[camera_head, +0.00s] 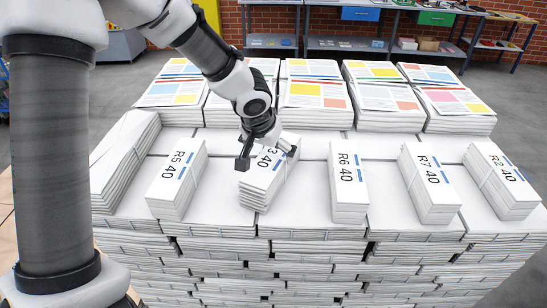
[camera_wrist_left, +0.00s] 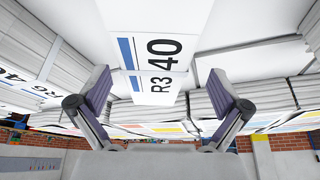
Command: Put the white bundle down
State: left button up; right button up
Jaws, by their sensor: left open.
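The white bundle labelled R3 40 (camera_head: 262,185) lies on the near part of the large stack of paper, turned slightly, with blue marks on its top. My left gripper (camera_head: 267,157) is right over its far end, fingers open to either side of it. In the left wrist view the bundle's label face (camera_wrist_left: 150,45) shows between the two spread fingers of the left gripper (camera_wrist_left: 162,92). The fingers appear apart from its sides. The gripper hides part of the label in the head view. My right gripper is not in view.
Similar bundles stand in the same row: R5 40 (camera_head: 177,180) to the left, R6 40 (camera_head: 348,182), R7 40 (camera_head: 429,183) and R2 40 (camera_head: 502,181) to the right. Printed newspaper piles (camera_head: 316,97) rise behind. A workbench (camera_head: 345,46) stands at the back wall.

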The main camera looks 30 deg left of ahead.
pick_arm(q)
jog(key=shift+s+d+f, duration=0.25)
jog(key=shift+d+f, duration=0.2)
jog(key=shift+f, duration=0.3)
jog(key=x, duration=0.5)
jog(key=shift+w+a, duration=0.25)
jog(key=shift+w, duration=0.1)
jog(key=shift+s+r, duration=0.1)
jog(key=shift+s, duration=0.05)
jog(key=shift+s+d+r, duration=0.15)
jog(key=c, duration=0.3)
jog(key=shift+s+r, duration=0.1)
jog(key=c, duration=1.5)
